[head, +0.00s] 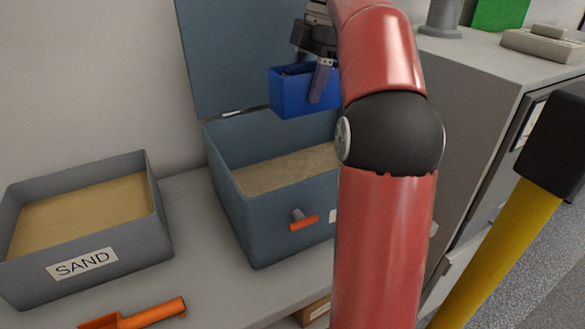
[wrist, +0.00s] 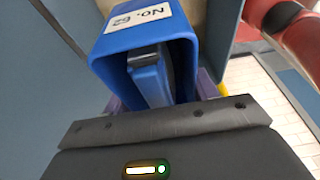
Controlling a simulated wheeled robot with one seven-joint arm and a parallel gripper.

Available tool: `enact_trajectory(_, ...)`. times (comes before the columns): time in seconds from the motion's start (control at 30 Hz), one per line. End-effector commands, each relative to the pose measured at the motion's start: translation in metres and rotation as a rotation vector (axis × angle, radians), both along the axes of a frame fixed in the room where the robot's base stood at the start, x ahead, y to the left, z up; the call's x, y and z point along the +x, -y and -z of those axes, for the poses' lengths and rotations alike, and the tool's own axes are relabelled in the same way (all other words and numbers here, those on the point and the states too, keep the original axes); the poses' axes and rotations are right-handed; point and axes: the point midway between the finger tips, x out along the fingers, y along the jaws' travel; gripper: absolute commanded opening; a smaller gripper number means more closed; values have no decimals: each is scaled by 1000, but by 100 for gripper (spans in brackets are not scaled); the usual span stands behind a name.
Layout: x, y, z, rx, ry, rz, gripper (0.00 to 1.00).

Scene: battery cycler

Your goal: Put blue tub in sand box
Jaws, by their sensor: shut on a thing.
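The blue tub (head: 290,98) hangs in my gripper (head: 320,80), above the open blue-grey box. In the wrist view the tub (wrist: 112,52) carries a "No. 62" label, and a blue and dark grey item (wrist: 150,80) sits inside it. My gripper is shut on the tub's wall; its far finger is mostly hidden. The grey open tray labelled SAND (head: 150,205) stands at the left and holds tan sand (head: 85,215). The blue-grey box (head: 255,215) has its lid (head: 215,50) raised and a brownish, sand-like fill (head: 290,168).
An orange scoop (head: 135,315) lies on the counter (head: 200,275) in front of the tray. A grey cabinet (head: 475,85) stands at the right, with a green item (head: 500,12) on top. A yellow post (head: 495,250) with a black head stands at the far right. My red arm hides the box's right side.

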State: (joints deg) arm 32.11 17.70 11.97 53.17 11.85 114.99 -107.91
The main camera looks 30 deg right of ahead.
Motion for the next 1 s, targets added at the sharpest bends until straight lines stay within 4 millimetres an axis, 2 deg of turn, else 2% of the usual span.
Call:
enact_trajectory(0.13,-1,0,21,0,-1,-1,25)
enact_trajectory(0.6,-1,0,132,1,-2,-1,25)
enact_trajectory(0.73,-1,0,152,0,-1,0,25)
enact_trajectory(1.0,-1,0,169,0,1,-1,25)
